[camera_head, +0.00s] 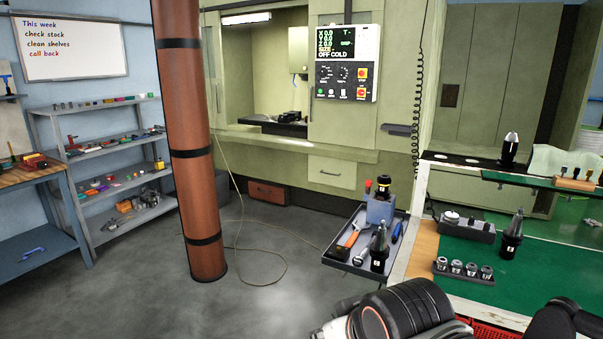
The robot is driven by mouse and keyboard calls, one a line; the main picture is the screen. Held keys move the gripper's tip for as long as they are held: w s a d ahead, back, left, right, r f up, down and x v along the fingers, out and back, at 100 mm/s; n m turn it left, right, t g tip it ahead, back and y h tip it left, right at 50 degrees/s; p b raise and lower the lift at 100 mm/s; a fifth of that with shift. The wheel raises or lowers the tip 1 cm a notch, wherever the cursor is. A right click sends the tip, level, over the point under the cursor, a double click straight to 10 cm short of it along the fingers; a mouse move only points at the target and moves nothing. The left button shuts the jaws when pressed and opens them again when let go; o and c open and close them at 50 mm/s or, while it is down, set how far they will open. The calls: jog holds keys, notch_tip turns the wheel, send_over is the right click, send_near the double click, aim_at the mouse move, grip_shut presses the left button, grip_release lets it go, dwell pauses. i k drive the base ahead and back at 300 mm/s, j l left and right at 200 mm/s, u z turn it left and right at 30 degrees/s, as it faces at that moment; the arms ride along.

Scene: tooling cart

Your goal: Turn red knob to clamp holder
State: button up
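The red knob (367,185) sticks up at the left of a blue-grey clamping block (380,210). The block stands at the back of a dark tray (339,262) fixed beside the cart. A black tool holder with a yellow band (383,188) sits upright in the block, just right of the knob. Whether it is clamped cannot be told. My arm crosses the bottom edge. A black part at the bottom right corner (560,322) may be my gripper, cut off by the frame; its fingertips do not show. Nothing of mine touches the knob or block.
The tray also holds an orange-handled tool (349,237), a wrench, a black holder (380,247) and a blue-handled tool (397,231). The green cart top (540,262) right of it carries a holder (513,232) and several collets. A brown column (184,140) stands left; open floor lies between.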

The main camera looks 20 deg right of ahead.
aim_at(368, 183)
jog(key=i+j+u, duration=0.15)
jog(key=i, duration=1.1)
